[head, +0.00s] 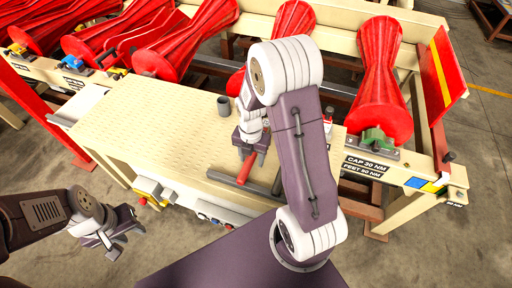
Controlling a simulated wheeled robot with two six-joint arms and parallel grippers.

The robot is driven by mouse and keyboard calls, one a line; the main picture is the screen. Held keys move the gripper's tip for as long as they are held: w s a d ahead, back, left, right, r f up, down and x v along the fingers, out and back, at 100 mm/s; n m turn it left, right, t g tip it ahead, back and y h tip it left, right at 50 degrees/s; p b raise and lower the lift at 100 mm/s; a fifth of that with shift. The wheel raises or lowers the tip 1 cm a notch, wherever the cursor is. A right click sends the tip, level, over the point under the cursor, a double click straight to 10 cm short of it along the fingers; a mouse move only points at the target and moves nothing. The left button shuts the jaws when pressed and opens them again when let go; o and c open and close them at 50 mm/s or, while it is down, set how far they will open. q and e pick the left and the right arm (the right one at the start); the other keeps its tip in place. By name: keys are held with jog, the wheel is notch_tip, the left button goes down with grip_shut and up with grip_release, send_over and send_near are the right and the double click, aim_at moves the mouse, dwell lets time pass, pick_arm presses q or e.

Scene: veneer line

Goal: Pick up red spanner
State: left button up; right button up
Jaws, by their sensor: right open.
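The red spanner (246,171) appears as a short red bar lying on the cream table (165,130), close to its front edge. My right gripper (245,152) is open and points down at the spanner's far end, very near it. The gripper partly hides that end, and I cannot tell whether they touch. My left gripper (118,245) is at the lower left, away from the table, with its fingers apart and nothing between them.
A grey cup (224,106) stands behind my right gripper. A dark grey bar (240,184) lies along the table's front edge by the spanner. Large red rollers (379,85) line the rack behind. The table's left part is clear.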

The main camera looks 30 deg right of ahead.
grip_shut()
jog(key=shift+w, duration=0.1)
dwell(1.2)
